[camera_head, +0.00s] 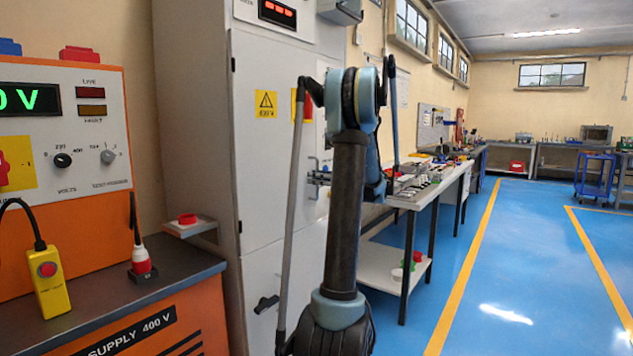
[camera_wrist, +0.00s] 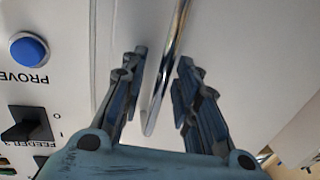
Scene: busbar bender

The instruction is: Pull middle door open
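The tall pale-grey cabinet's middle door (camera_head: 262,130) carries a yellow warning sign and looks shut in the head view. My arm stands in front of its right part and hides much of it. In the wrist view a shiny metal bar handle (camera_wrist: 174,50) stands off a pale panel. My gripper (camera_wrist: 163,60) is open, with one finger on each side of the bar. Gaps show between the fingers and the bar, so it holds nothing.
A lower door (camera_head: 262,265) with a black handle (camera_head: 265,303) is below. An orange supply unit (camera_head: 75,130) stands at left. A workbench (camera_head: 430,190) is at right, with open blue floor (camera_head: 500,270) beside it. A blue button (camera_wrist: 29,49) and black switch (camera_wrist: 30,124) are near my gripper.

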